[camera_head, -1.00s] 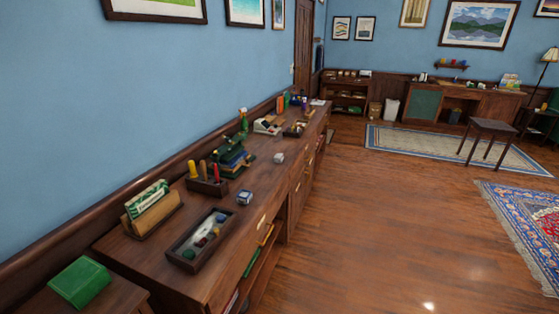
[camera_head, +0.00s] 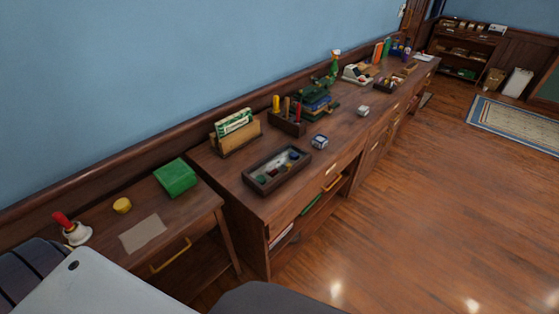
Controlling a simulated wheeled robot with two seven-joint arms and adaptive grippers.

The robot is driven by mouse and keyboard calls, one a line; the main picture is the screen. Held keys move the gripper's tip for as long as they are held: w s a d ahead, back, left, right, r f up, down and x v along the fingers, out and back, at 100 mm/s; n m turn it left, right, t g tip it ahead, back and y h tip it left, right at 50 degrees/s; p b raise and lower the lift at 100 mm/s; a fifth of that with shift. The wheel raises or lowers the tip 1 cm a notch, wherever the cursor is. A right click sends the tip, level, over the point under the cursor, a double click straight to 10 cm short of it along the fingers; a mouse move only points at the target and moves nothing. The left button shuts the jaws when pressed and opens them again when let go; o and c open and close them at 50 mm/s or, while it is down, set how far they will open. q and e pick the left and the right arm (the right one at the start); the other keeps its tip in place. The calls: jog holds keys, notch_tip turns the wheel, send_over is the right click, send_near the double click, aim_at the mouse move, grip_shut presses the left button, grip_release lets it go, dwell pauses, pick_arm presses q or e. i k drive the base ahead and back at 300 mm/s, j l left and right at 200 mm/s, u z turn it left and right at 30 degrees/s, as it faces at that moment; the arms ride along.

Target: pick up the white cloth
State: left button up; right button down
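A flat, pale beige-grey square (camera_head: 142,233) lies on the small wooden side table (camera_head: 205,207) at the lower left. It may be the white cloth, but I cannot tell for sure whether it is cloth or paper. Nothing covers it. Neither of my grippers shows in the head view, so their state and distance from it are hidden.
A green box (camera_head: 175,177), a yellow cylinder (camera_head: 122,205) and a white item with a red handle (camera_head: 76,232) stand around the square. A long cabinet (camera_head: 310,185) holds a dark tray (camera_head: 277,171). The wooden floor (camera_head: 400,230) to the right is clear.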

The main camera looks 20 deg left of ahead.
aim_at(363, 110)
jog(key=i+l+u, duration=0.25)
jog(key=i+l, duration=0.15)
jog(key=l, duration=0.2)
jog(key=i+l+u, duration=0.1)
jog(key=l, duration=0.25)
jog(key=i+l+u, duration=0.15)
jog(key=l, duration=0.2)
jog(key=i, duration=0.05)
